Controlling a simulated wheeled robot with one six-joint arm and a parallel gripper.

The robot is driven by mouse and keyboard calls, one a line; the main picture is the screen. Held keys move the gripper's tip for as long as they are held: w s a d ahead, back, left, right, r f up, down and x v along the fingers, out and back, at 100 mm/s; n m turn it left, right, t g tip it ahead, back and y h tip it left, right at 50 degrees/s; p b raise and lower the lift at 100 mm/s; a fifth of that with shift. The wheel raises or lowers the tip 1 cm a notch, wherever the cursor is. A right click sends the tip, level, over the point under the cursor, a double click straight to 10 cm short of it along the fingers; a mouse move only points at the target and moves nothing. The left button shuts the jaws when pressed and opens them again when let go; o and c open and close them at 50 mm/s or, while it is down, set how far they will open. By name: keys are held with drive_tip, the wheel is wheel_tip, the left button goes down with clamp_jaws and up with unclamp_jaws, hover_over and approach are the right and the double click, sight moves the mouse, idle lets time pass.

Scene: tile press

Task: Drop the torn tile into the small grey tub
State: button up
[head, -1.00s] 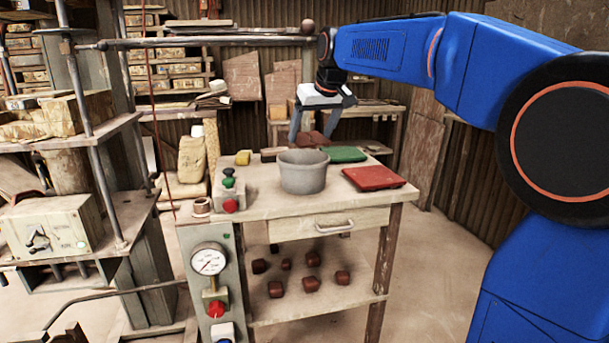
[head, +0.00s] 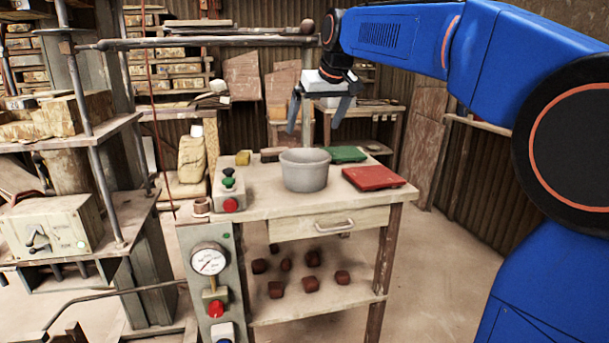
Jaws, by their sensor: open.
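The small grey tub (head: 304,175) stands upright on the bench top. My gripper (head: 313,128) is open, its two dark fingers spread and pointing down with nothing between them. It hangs above the tub, apart from it; how far behind the rim it is I cannot tell. No torn tile shows now. The tub's front wall hides its inside, so I cannot tell whether a tile lies in it.
On the bench (head: 255,205) a red slab (head: 373,178) lies right of the tub and a green slab (head: 346,154) behind it. A button box (head: 229,192) and a yellow block (head: 243,158) are at left. Several red-brown lumps (head: 311,284) lie on the lower shelf.

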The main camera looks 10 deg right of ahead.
drive_tip(key=v, duration=1.3)
drive_tip(key=shift+s+r, duration=0.15)
drive_tip(key=shift+d, duration=0.1)
drive_tip(key=s+d+f, duration=0.1)
drive_tip(key=s+f, duration=1)
drive_tip(key=f, duration=0.3)
drive_tip(key=s+d+f+m+g, duration=0.1)
drive_tip(key=s+d+f, duration=0.1)
drive_tip(key=s+f, duration=0.8)
drive_tip(key=s+d+f+m+h, duration=0.1)
drive_tip(key=s+f, duration=1)
drive_tip(key=f, duration=0.6)
drive_tip(key=shift+s+d+f+g, duration=0.3)
drive_tip(key=shift+s+d+f, duration=0.05)
drive_tip(key=shift+d+f, duration=0.05)
